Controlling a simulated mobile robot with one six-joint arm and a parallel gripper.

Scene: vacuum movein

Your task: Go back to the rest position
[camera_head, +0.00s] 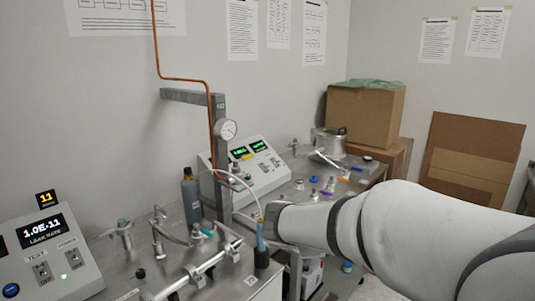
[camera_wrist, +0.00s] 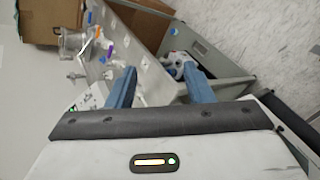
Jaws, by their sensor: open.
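My gripper (camera_wrist: 160,82) is open in the wrist view. Its two blue fingers stand wide apart with nothing held between them. Beyond the fingers are the edge of the metal bench and the space below it. In the head view my white arm reaches in from the lower right to the bench. A slim blue piece (camera_head: 261,235) stands upright above a black cylinder (camera_head: 262,258) at the arm's end, with a pale hose curving down to it. I cannot tell whether the blue piece touches my gripper.
The metal bench (camera_head: 185,265) carries pipes and valves. A leak-rate display box (camera_head: 45,255) is at left, and a control box (camera_head: 250,168) is behind. A post with a gauge (camera_head: 226,130) and copper pipe rises mid-bench. Cardboard boxes (camera_head: 362,115) stand at the back.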

